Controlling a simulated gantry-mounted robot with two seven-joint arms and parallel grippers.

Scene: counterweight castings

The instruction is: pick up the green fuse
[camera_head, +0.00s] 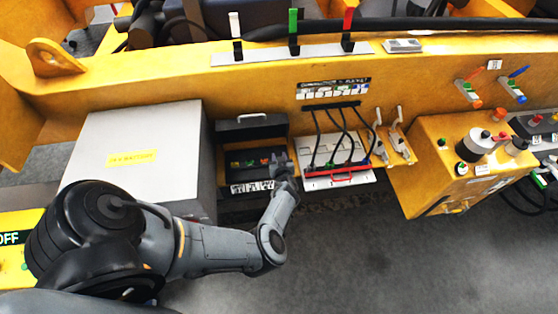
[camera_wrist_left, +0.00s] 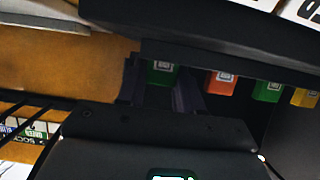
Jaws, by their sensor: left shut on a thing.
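A green fuse (camera_wrist_left: 162,73) shows in the left wrist view between the two dark fingers of my left gripper (camera_wrist_left: 158,88). The gripper is shut on it. The fuse is at the end of a row in the black fuse box (camera_head: 252,123); whether it is still seated I cannot tell. In the head view my left gripper (camera_head: 281,163) is at the right end of the box's front, and it hides the held fuse there. My right gripper is not in view.
In the left wrist view an orange fuse (camera_wrist_left: 221,82), another green fuse (camera_wrist_left: 268,91) and a yellow fuse (camera_wrist_left: 303,97) stand beside the held one. A white panel with black cables (camera_head: 338,178) is right of the gripper. A large grey box (camera_head: 135,145) is left.

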